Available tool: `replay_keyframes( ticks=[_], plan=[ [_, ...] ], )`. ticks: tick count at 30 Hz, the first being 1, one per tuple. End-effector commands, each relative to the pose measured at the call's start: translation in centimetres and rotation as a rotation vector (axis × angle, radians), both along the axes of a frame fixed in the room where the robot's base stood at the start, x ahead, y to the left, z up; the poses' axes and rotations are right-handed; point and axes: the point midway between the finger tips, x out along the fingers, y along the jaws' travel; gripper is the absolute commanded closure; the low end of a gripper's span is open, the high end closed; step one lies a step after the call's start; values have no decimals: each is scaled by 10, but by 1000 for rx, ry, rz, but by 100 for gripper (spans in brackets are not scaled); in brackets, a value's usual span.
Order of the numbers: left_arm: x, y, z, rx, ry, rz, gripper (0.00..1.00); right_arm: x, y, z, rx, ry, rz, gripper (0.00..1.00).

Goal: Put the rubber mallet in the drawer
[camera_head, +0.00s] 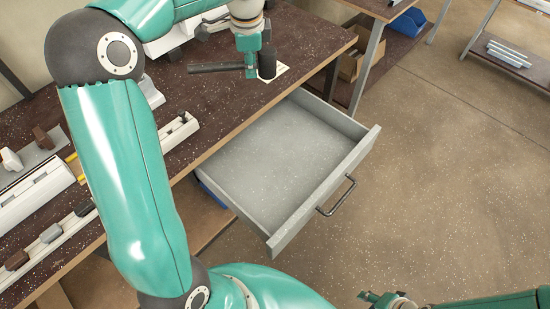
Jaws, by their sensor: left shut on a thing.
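The rubber mallet has a dark handle (214,68) pointing left and a black head (267,64) on the right. My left gripper (250,66) is shut on the mallet's handle close to the head, at the bench top behind the drawer. I cannot tell whether the mallet touches the bench. The grey drawer (357,152) is pulled out from under the bench and is empty, with a dark handle on its front. My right gripper (380,299) is low at the bottom edge, over the floor and far from the mallet; its fingers are too small to read.
The speckled brown bench top (225,95) carries clamp rails with blocks (45,190) at the left. A pale card (277,73) lies beside the mallet head. A side shelf with a cardboard box (352,65) and blue bin (405,22) stands beyond.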

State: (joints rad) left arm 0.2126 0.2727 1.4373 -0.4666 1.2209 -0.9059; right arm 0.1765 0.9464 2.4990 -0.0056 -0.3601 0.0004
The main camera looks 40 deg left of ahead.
Motion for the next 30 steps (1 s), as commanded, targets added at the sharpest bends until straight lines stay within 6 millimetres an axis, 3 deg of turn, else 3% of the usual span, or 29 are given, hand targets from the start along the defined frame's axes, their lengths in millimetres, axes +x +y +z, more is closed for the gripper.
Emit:
replay_keyframes(
  ticks=[1, 3, 9, 12, 18, 23, 30],
  plan=[
    [-11, -19, -22, -2, -1, -92, 100, 0, 0, -23, 0, 0, 0, 63],
    [-27, -43, -41, -4, -1, -227, 100, 0, 0, -39, 0, 0, 0, 63],
    [-79, -105, -94, -4, -9, -588, 100, 0, 0, -78, 0, 0, 0, 63],
    [-102, -126, -116, -3, -12, -721, 100, 0, 0, -90, 0, 0, 0, 63],
    [-127, -146, -140, -1, -14, -855, 100, 0, 0, -101, 0, 0, 0, 63],
    [-130, -148, -166, -2, -10, -870, 100, 0, 0, -106, 0, 0, 0, 63],
    [-131, -147, -229, -5, -9, -867, 100, 0, 0, -121, 0, 0, 0, 63]
  ],
)
